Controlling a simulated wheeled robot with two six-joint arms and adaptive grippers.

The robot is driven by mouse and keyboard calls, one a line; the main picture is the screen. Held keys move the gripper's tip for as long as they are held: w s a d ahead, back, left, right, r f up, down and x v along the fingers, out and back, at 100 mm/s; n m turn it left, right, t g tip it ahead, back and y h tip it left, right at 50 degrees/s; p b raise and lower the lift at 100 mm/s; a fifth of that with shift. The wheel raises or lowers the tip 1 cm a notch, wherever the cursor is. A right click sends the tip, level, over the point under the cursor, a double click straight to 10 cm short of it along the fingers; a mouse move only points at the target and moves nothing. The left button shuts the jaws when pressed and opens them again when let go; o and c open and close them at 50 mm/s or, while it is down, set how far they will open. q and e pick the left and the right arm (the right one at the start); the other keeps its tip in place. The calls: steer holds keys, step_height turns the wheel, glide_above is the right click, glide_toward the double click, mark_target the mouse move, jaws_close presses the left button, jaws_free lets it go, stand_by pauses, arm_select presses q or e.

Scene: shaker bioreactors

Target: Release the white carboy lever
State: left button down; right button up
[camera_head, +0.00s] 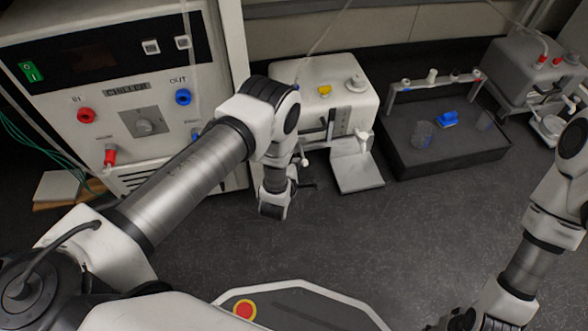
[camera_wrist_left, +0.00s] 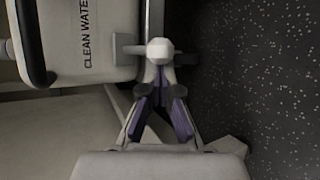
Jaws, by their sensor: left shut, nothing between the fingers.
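The white carboy (camera_head: 365,101) stands beside the chiller in the head view, partly hidden by my left arm. In the left wrist view the carboy (camera_wrist_left: 66,58) shows at upper left with "CLEAN WATER" lettering. Its white rounded lever (camera_wrist_left: 158,48) sticks out on a grey fitting. My left gripper (camera_wrist_left: 158,82) is shut with nothing between its purple-padded fingers. Its tips are right at the lever in that view; whether they touch it I cannot tell. In the head view the left fingers are mostly hidden by the wrist. My right arm reaches the bottom right edge, and its gripper's fingers do not show clearly.
A large chiller (camera_head: 60,120) with red and blue ports stands at left. A white stand (camera_head: 357,172) sits in front of the carboy. A dark tray (camera_head: 440,160) with beakers and a blue item is to the right. A grey device (camera_head: 515,75) stands farther right. The front bench is clear.

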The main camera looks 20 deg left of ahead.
arm_select(q)
steer(key=shift+r, duration=0.1)
steer(key=shift+r+g+p, duration=0.2)
steer(key=shift+g+p, duration=0.1)
steer(key=shift+p, duration=0.45)
steer(key=shift+w+a+r+n+g+h+p, duration=0.1)
steer(key=shift+r+n+g+h+p, duration=0.65)
steer(key=shift+p, duration=1.35)
steer(key=shift+w+r+n+g+h+p, duration=0.1)
steer(key=shift+r+g+h+p, duration=0.25)
steer(key=shift+r+g+p, duration=1.35)
steer(key=shift+f+t+p, duration=0.35)
steer(key=shift+f+p, duration=0.1)
steer(key=shift+p, duration=0.05)
steer(key=shift+r+p, duration=0.6)
steer(key=shift+r, duration=0.1)
